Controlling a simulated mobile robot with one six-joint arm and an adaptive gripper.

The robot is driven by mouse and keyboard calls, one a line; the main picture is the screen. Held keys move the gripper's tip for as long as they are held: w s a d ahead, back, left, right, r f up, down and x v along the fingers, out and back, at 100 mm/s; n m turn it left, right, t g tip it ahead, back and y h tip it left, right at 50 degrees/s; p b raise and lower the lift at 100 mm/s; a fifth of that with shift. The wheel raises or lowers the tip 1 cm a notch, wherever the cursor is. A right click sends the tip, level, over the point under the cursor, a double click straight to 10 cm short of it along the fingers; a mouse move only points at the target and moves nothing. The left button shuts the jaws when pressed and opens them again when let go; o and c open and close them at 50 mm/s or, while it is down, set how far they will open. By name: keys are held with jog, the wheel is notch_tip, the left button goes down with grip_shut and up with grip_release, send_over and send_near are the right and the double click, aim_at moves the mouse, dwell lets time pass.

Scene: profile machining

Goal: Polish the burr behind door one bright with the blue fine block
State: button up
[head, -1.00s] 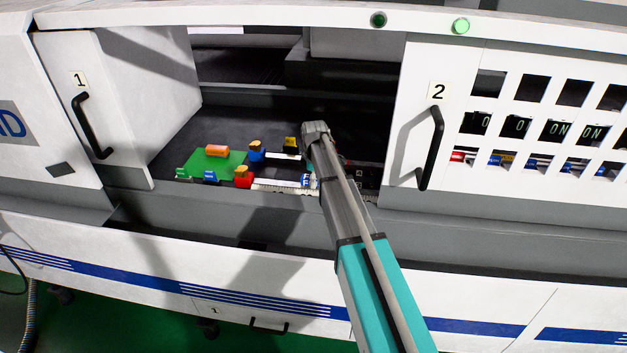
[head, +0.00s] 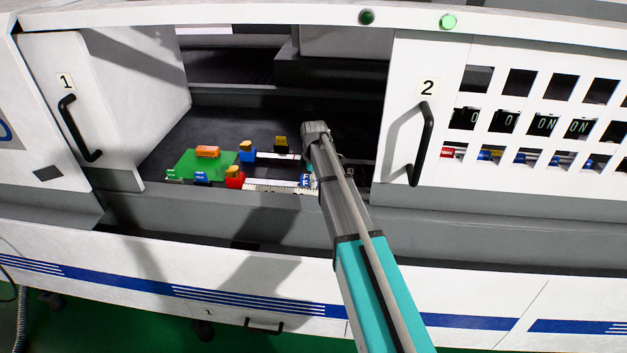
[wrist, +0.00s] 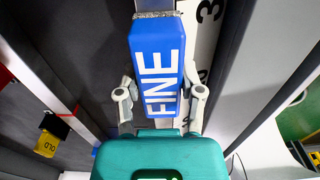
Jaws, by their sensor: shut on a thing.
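The blue block lettered FINE (wrist: 157,65) is held between the two fingers of my gripper (wrist: 160,92) in the wrist view. A rough grey strip (wrist: 156,14) shows at the block's far end; I cannot tell whether it belongs to the block or is the burr. A white strip with black numerals (wrist: 205,35) runs just right of the block; contact is unclear. In the head view a small piece of the blue block (head: 306,181) shows beside my arm, which hides the gripper. Door one (head: 120,110) stands at the left of an open bay.
A green mat (head: 190,165) with an orange block (head: 207,152) lies at the bay's left. A red block (head: 235,176), a blue block (head: 248,152) and a black one (head: 281,145) stand near it. Door two (head: 405,130) bounds the right side. The bay's front sill (head: 220,208) runs below.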

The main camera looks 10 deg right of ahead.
aim_at(305, 176)
jog(key=shift+w+a, duration=0.1)
jog(key=shift+w+a+r, duration=0.1)
jog(key=shift+w+a, duration=0.15)
jog(key=shift+a, duration=0.4)
jog(key=shift+w+a, duration=0.2)
jog(key=shift+a, duration=0.4)
jog(key=shift+a, duration=0.1)
jog(key=shift+w+a, duration=0.2)
jog(key=shift+a, duration=0.5)
jog(key=shift+w+a, duration=0.2)
jog(key=shift+a, duration=0.45)
jog(key=shift+d, duration=0.1)
jog(key=shift+s+d, duration=0.2)
jog(key=shift+d, duration=0.5)
jog(key=shift+s+d, duration=0.2)
jog(key=shift+d, duration=0.45)
